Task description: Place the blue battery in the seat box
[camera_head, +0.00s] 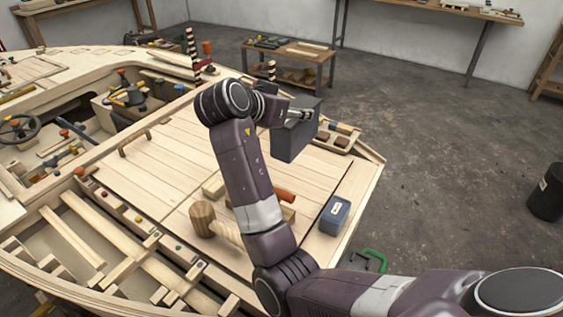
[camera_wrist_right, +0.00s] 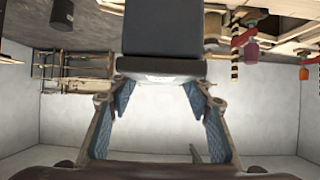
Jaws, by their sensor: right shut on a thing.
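My right gripper (camera_head: 300,114) is shut on a dark grey box (camera_head: 292,141) and holds it above the right part of the plywood deck. In the right wrist view the box (camera_wrist_right: 160,32) sits at the tips of the two fingers (camera_wrist_right: 160,88). A blue box with a white label, which looks like the blue battery (camera_head: 334,214), stands on the deck near its right edge, below and apart from the gripper. I cannot tell which hull compartment is the seat box. My left gripper is not in view.
A wooden mallet (camera_head: 203,219) and an orange-red cylinder (camera_head: 285,195) lie on the deck near my arm. A green clamp (camera_head: 375,259) is at the deck's edge. A low bench (camera_head: 290,52) stands behind. The floor to the right is mostly clear, with a black bin (camera_head: 547,193).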

